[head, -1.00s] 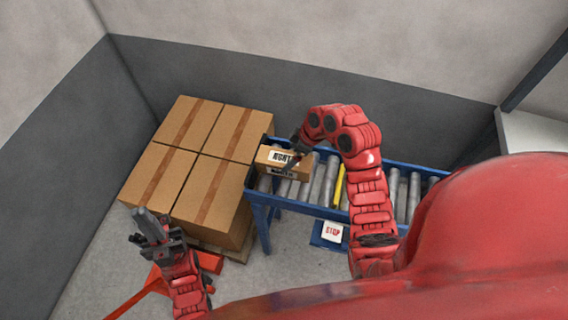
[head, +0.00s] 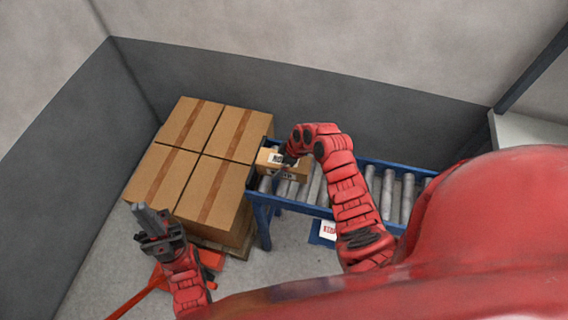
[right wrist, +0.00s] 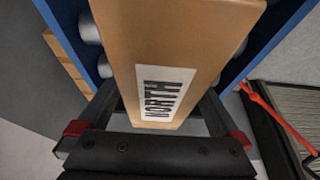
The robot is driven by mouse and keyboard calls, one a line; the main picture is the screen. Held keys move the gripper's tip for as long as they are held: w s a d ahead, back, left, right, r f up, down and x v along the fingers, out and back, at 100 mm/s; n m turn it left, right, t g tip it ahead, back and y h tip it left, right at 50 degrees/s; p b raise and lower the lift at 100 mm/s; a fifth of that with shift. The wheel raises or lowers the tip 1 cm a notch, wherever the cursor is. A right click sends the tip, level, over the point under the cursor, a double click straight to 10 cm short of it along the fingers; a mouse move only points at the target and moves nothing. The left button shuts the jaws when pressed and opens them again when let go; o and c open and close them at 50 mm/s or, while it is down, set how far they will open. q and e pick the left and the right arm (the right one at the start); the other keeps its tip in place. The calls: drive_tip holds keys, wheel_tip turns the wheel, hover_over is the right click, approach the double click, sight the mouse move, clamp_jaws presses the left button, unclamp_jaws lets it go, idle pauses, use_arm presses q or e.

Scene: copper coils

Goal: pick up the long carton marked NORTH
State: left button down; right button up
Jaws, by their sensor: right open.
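The long brown carton (head: 302,171) lies on the left end of the roller conveyor in the head view, partly hidden by my right gripper. In the right wrist view the carton (right wrist: 185,30) fills the middle, and its white label reads NORTH. My right gripper (head: 287,160) is open at the carton. In the right wrist view one finger shows on either side of the carton's near end; I cannot tell whether they touch it. My left gripper (head: 151,220) is raised, away from the carton, at the lower left. Its fingers point up, and their gap is unclear.
Large taped boxes (head: 220,185) are stacked on a pallet just left of the blue-framed conveyor (head: 292,207). A red-orange pallet jack (head: 140,293) is on the floor at lower left. A partly hidden STOP sign (head: 328,230) hangs at the conveyor's near side.

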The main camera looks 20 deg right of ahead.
drive_tip(key=c, duration=1.5)
drive_tip(key=shift+r, duration=0.1)
